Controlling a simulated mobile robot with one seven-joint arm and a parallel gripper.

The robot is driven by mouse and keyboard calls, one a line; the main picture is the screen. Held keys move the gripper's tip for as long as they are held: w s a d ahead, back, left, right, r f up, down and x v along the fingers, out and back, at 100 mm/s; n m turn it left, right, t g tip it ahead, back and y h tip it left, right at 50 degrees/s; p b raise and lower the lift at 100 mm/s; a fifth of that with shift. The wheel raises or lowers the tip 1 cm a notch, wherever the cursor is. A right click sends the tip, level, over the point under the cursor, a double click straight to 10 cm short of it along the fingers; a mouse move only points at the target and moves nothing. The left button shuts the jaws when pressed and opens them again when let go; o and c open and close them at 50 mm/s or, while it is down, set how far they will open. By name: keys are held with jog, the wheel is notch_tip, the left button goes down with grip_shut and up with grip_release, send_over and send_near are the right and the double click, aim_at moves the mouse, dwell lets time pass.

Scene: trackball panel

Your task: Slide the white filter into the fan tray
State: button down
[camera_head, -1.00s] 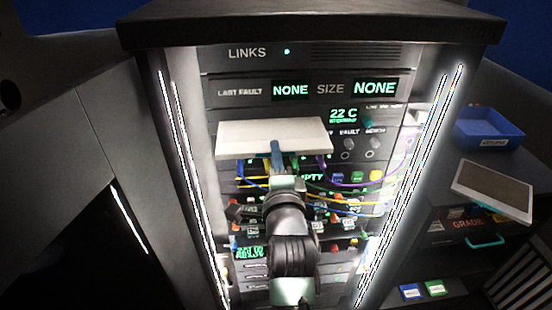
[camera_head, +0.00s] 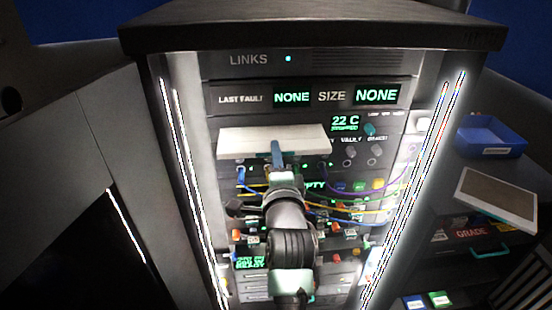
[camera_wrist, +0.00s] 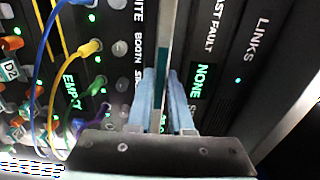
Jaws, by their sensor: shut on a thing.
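The white filter (camera_head: 245,141) is a flat white slab held level in front of the upper part of the rack in the head view. My gripper (camera_head: 276,150) is shut on its near edge with blue fingers, from below. In the wrist view the filter (camera_wrist: 166,35) shows edge-on as a thin pale strip between the two blue fingers (camera_wrist: 163,88). The fan tray cannot be picked out; the filter covers part of the panel behind it. Whether the filter touches the rack cannot be told.
Yellow, blue and purple cables (camera_head: 355,205) loop across the panel below and right of the filter. Bright light strips (camera_head: 195,200) line both rack sides. A blue bin (camera_head: 490,135) and a brown-faced, pale-framed panel (camera_head: 497,197) are at the right.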

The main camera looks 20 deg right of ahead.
aim_at(273, 139)
jog(key=shift+b+x, duration=1.85)
jog(key=shift+x, duration=1.1)
jog(key=c, duration=0.7)
grip_release()
jog(key=shift+c, duration=0.2)
jog(key=shift+s+f, duration=0.1)
jog(key=shift+s+a, duration=0.1)
jog(key=shift+s, duration=0.15)
jog(key=b+v, duration=0.2)
jog(key=v, duration=1)
jog(key=shift+b, duration=0.35)
jog(key=shift+s+r, duration=0.1)
jog(key=shift+r, duration=0.15)
